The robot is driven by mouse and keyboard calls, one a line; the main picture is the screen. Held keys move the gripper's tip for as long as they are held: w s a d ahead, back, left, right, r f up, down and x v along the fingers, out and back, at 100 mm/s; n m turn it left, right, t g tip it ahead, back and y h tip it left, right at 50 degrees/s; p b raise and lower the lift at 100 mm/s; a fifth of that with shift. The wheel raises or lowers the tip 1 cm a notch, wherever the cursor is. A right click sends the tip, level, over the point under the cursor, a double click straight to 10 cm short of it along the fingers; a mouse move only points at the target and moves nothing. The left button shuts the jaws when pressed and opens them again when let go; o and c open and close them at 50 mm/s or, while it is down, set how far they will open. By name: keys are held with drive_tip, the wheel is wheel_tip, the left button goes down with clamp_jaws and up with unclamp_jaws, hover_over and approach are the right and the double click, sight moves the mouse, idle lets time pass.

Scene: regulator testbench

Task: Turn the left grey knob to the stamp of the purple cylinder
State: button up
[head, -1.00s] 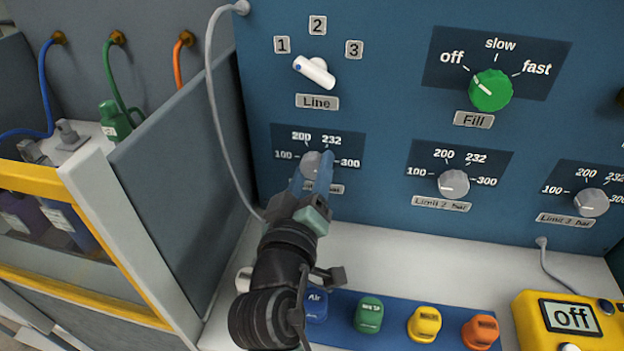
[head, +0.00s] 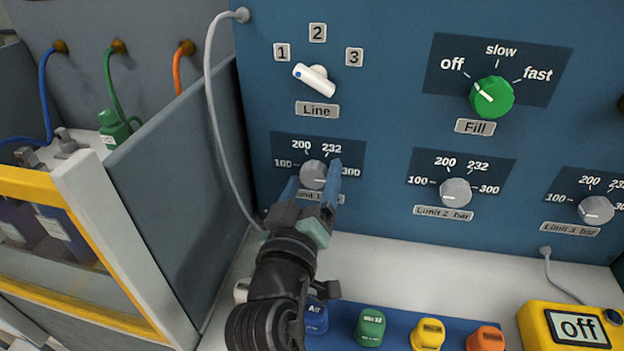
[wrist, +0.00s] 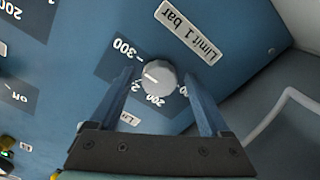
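The left grey knob (head: 313,174) is on the blue panel above the "Limit 1 bar" plate, with marks 100, 200, 232 and 300 around it. It also shows in the wrist view (wrist: 159,77), upside down; its white line points left there, between the 300 and 232 marks. My gripper (head: 314,184) is open, with one finger on each side of the knob. In the wrist view there is a gap between each finger (wrist: 158,85) and the knob. A dark purple container (head: 18,222) stands in the yellow-edged rack at the left; no stamp is readable on it.
Two more grey knobs (head: 456,193) (head: 596,209) sit to the right. Above are a white Line lever (head: 315,78) and a green Fill knob (head: 492,96). A grey hose (head: 216,120) hangs left of my gripper. Coloured blocks (head: 370,327) and a yellow meter (head: 540,325) reading "off" are below.

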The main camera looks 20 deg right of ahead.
drive_tip(key=v, duration=1.3)
idle(0.4)
